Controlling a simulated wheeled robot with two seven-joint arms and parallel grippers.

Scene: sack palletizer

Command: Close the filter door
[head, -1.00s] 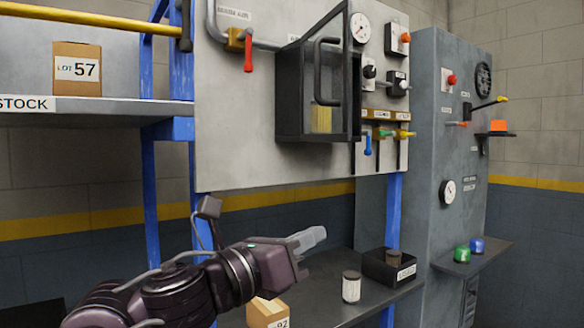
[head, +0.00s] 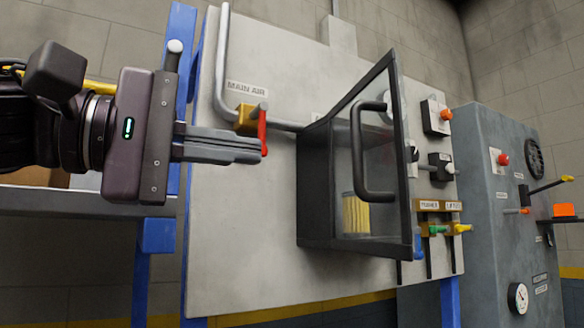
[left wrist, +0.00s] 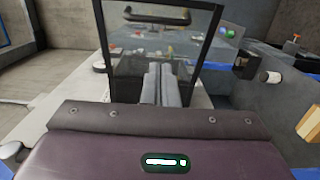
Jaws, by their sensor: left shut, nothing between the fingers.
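The filter door (head: 401,150) is a clear pane in a black frame with a black bar handle (head: 357,150). It stands swung out from the grey panel, at the dark filter housing (head: 315,190). A yellowish filter (head: 355,213) shows through the pane. My left gripper (head: 262,152) is shut and empty, left of the door, pointing right and apart from the handle in the picture. In the left wrist view the fingers (left wrist: 161,80) point towards the door frame (left wrist: 212,45), with the handle (left wrist: 157,15) above them. My right gripper is not in view.
The red main air lever (head: 262,132) and its pipe (head: 222,60) are right behind my left fingertips in the picture. Knobs, a yellow lever (head: 462,229) and a green lever (head: 437,230) sit right of the door. A grey cabinet (head: 470,200) stands further right.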

